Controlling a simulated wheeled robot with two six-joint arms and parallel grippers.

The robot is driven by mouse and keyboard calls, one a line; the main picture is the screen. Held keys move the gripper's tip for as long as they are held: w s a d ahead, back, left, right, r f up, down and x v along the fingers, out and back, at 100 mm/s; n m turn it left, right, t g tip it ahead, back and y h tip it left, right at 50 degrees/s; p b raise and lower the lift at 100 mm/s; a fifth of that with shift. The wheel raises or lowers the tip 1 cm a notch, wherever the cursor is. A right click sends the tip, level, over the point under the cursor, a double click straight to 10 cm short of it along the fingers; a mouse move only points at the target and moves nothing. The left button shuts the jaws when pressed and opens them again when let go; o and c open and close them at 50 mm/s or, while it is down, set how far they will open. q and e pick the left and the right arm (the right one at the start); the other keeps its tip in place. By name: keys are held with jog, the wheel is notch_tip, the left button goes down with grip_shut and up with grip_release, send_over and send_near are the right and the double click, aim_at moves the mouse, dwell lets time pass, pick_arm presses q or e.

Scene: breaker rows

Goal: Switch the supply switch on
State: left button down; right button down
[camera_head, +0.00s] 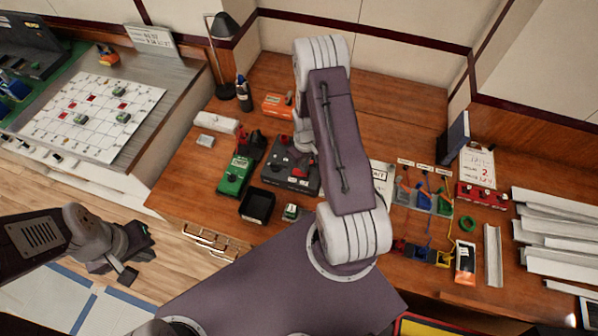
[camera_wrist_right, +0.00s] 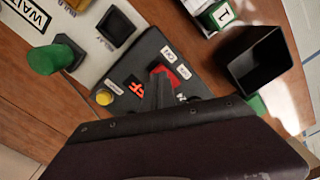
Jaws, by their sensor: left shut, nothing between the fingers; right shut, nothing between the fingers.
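A dark grey switch box (camera_head: 289,182) stands on the wooden bench left of my right arm. In the right wrist view the box (camera_wrist_right: 122,62) carries a red switch (camera_wrist_right: 173,75) between small white labels, a yellow button (camera_wrist_right: 104,97) and an orange marking. I cannot read for sure which way the switch is set. My right gripper (camera_wrist_right: 160,76) is shut and empty, with its fingertips over the box right beside the red switch; I cannot tell whether they touch. My left gripper (camera_head: 126,274) is shut and empty, off the bench at the left.
A black open bin (camera_head: 257,206), a green box (camera_head: 235,177) and a small green block (camera_head: 290,212) stand near the box. In the right wrist view a green knob (camera_wrist_right: 52,58) rises beside it. Coloured holders and metal channels fill the bench's right.

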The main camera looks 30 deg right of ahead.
jog(key=shift+f+b, duration=0.85)
jog(key=shift+f, duration=0.25)
dwell(0.5)
notch_tip(320, 180, up, 7)
jog(key=p, duration=0.6)
jog(key=shift+r, duration=0.1)
dwell(0.4)
